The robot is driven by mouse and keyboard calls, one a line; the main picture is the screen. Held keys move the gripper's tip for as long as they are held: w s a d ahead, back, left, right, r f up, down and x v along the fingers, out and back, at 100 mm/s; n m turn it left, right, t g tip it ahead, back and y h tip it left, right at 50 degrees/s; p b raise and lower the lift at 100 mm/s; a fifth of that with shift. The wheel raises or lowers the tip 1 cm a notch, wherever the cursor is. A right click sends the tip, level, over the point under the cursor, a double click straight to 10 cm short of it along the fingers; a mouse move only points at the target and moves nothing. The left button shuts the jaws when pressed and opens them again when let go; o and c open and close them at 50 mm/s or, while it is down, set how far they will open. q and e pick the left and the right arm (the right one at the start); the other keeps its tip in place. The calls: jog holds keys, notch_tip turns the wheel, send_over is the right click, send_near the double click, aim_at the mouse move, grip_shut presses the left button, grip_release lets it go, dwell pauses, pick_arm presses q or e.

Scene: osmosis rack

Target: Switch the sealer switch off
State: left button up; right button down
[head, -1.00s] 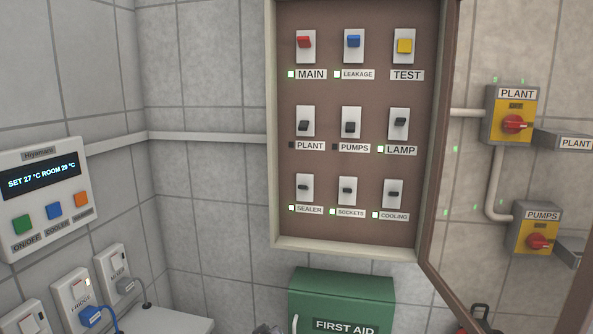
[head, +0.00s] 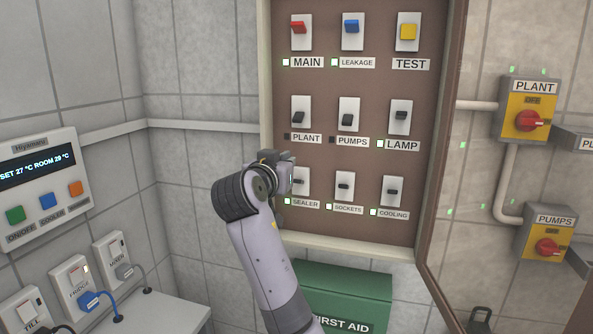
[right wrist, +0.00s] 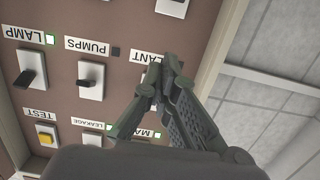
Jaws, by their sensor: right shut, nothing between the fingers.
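The sealer switch (head: 304,184) is a white plate with a dark toggle at the bottom left of the brown panel. Its left part is hidden behind my right gripper (head: 287,173) in the head view. The green lamp (head: 288,201) beside the SEALER label is lit. My right gripper is shut and empty, in front of the panel at the sealer switch's left. In the right wrist view, upside down, the shut fingers (right wrist: 160,72) overlap the PLANT label. A plate edge, likely the sealer's (right wrist: 172,7), shows at the top. Contact cannot be told. My left gripper is out of view.
The sockets switch (head: 344,186) and plant switch (head: 300,112) are close neighbours. The panel frame (head: 267,90) runs along the left, and an open door (head: 440,150) stands at the right. A green first aid box (head: 350,290) is below.

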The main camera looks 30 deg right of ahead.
jog(key=p, duration=0.5)
send_over(298, 181)
jog(key=shift+w+d+f, duration=0.1)
jog(key=shift+d+f, duration=0.15)
jog(key=shift+d, duration=0.15)
jog(key=f, duration=0.1)
jog(key=f+p, duration=0.1)
jog(key=f, duration=0.1)
jog(key=shift+s+a+f, duration=0.1)
jog(key=shift+s+a, duration=0.15)
jog(key=shift+a, duration=0.15)
jog(key=shift+s+a+f+p, duration=0.2)
jog(key=shift+a+f+p, duration=0.05)
jog(key=shift+f+p, duration=0.15)
jog(key=shift+f, duration=0.1)
